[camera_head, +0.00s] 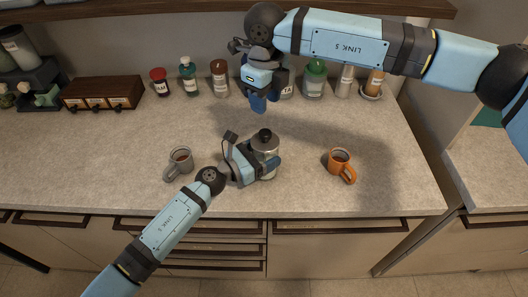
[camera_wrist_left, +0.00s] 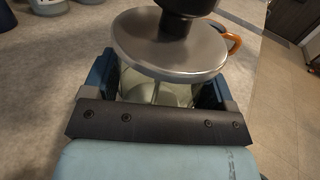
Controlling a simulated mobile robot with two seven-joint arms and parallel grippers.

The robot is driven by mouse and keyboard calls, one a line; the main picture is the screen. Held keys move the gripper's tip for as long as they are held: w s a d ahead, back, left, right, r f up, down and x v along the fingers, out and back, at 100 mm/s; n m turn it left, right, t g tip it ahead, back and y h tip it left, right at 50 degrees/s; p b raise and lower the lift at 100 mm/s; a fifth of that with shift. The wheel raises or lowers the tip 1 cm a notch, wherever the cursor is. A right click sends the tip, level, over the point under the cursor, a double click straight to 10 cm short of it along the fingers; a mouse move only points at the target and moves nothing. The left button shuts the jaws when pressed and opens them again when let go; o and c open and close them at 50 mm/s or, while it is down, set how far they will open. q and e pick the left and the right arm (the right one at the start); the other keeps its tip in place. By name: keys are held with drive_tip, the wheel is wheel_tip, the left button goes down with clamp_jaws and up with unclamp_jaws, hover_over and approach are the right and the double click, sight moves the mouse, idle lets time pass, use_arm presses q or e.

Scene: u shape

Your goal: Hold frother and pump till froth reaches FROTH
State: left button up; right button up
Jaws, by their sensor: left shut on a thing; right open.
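The frother (camera_head: 268,143) stands on the counter, a glass jug with a metal lid and a black knob on top. My left gripper (camera_head: 262,165) is shut around its body from the lower left. In the left wrist view the frother's metal lid (camera_wrist_left: 170,45) and black knob fill the top middle, and pale liquid shows through the glass between the blue fingers. The froth level and any FROTH mark cannot be read. My right gripper (camera_head: 258,103) is open and empty, pointing down above the counter behind the frother.
A grey mug (camera_head: 180,162) with brown contents stands left of the frother, and an orange mug (camera_head: 340,165) stands to the right. Several jars and bottles line the wall, including a green jar (camera_head: 314,80). A wooden drawer box (camera_head: 102,93) is at the back left. The counter's left part is clear.

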sight(265, 132)
drive_tip(key=shift+o, duration=0.4)
drive_tip(key=o, duration=0.3)
drive_tip(key=shift+f+m, duration=0.75)
drive_tip(key=shift+f, duration=0.9)
drive_tip(key=shift+f+m, duration=0.8)
drive_tip(key=shift+f, duration=0.85)
drive_tip(key=shift+f+m, duration=0.75)
drive_tip(key=shift+f, duration=0.9)
drive_tip(key=c, duration=0.9)
